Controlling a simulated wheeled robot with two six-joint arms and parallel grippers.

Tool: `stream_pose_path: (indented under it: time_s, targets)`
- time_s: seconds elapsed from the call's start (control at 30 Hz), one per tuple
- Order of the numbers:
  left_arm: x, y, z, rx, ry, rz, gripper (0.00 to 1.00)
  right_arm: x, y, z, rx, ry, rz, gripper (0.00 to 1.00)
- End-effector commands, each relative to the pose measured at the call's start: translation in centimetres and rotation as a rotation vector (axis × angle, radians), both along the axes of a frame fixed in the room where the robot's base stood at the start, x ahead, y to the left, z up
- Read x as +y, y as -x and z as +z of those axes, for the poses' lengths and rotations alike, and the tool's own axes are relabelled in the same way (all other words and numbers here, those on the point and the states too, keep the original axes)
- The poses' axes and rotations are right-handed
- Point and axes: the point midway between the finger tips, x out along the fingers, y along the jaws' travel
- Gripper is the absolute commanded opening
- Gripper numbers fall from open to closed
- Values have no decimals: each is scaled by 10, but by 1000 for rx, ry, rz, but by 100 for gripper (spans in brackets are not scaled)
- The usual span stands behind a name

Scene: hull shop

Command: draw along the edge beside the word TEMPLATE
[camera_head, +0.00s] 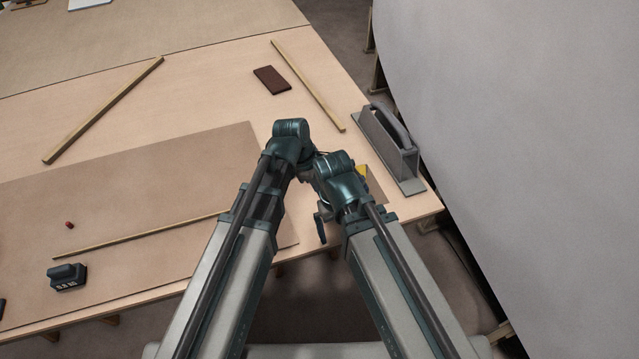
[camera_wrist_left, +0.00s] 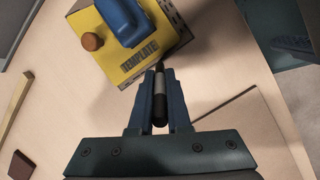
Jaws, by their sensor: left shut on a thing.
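In the left wrist view a yellow block (camera_wrist_left: 110,50) carries the word TEMPLATE (camera_wrist_left: 140,55) along its lower edge. A blue rounded part and an orange-brown knob (camera_wrist_left: 92,41) are on top of it. My left gripper (camera_wrist_left: 160,78) is shut on a black and white pen (camera_wrist_left: 160,95). The pen's dark tip is close to the right end of the word's edge; I cannot tell whether it touches the surface. In the head view only a small yellow corner (camera_head: 362,171) shows beside my right wrist.
A brown panel (camera_head: 150,195) covers the table's front left, with a thin strip (camera_head: 140,235) and dark block (camera_head: 67,277) on it. A grey handled tool (camera_head: 390,145) stands at the right edge. Wooden strips and a dark red block (camera_head: 271,80) lie farther back.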

Motion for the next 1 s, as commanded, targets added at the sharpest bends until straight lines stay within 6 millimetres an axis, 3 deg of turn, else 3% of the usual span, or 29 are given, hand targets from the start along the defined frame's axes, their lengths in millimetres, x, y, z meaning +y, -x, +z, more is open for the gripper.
stream_pose_path:
  time_s: [1.0]
  targets:
    - [-6, 17, -1, 0, 0, -1, 0, 0, 0, -1, 0, 0, 0, 100]
